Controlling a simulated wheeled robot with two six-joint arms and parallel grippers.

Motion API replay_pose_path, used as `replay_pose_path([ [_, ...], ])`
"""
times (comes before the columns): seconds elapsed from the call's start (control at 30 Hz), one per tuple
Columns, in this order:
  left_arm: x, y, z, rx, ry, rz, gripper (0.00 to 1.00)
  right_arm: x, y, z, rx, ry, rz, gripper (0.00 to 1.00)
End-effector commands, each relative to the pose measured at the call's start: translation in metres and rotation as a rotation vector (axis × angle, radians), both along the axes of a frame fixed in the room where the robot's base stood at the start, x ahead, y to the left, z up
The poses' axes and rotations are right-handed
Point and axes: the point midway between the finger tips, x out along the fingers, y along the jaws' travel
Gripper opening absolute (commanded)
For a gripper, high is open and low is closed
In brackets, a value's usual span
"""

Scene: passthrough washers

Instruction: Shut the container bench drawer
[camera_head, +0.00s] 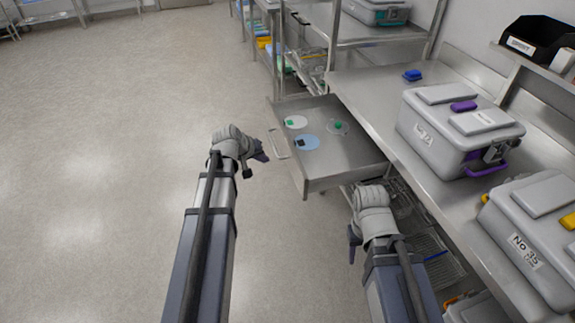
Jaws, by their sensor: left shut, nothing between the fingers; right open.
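The bench drawer (340,165) is pulled out from under the steel bench (362,97), with its front panel and handle (279,144) facing left. Several small round items lie inside it, including a blue disc (306,142) and a white disc (296,122). My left gripper (258,160) is shut and empty, just left of the drawer front near the handle; I cannot tell whether it touches. My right gripper (353,243) is open, below the near side of the drawer and in front of the bench.
Grey containers (440,135) with purple and yellow latches stand on the bench. A small blue object (412,75) lies at its far end. Wire racks (430,250) sit beneath the bench. The floor (110,150) at left is clear.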

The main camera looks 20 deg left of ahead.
Motion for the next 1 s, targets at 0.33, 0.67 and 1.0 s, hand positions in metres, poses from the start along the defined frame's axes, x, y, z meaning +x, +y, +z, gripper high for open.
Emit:
replay_pose_path([
  [0.33, 0.027, -0.008, -0.043, 0.001, 0.001, -0.003, 0.0, 0.0, 0.0, -0.042, 0.0, 0.0, 0.0, 0.5],
  [0.67, 0.058, -0.018, -0.085, 0.001, 0.002, -0.003, 0.0, 0.0, 0.0, -0.085, 0.0, 0.0, 0.001, 0.5],
  [1.0, 0.078, -0.049, -0.079, 0.002, 0.002, -0.004, 0.0, 0.0, 0.0, -0.079, 0.0, 0.0, 0.001, 0.5],
])
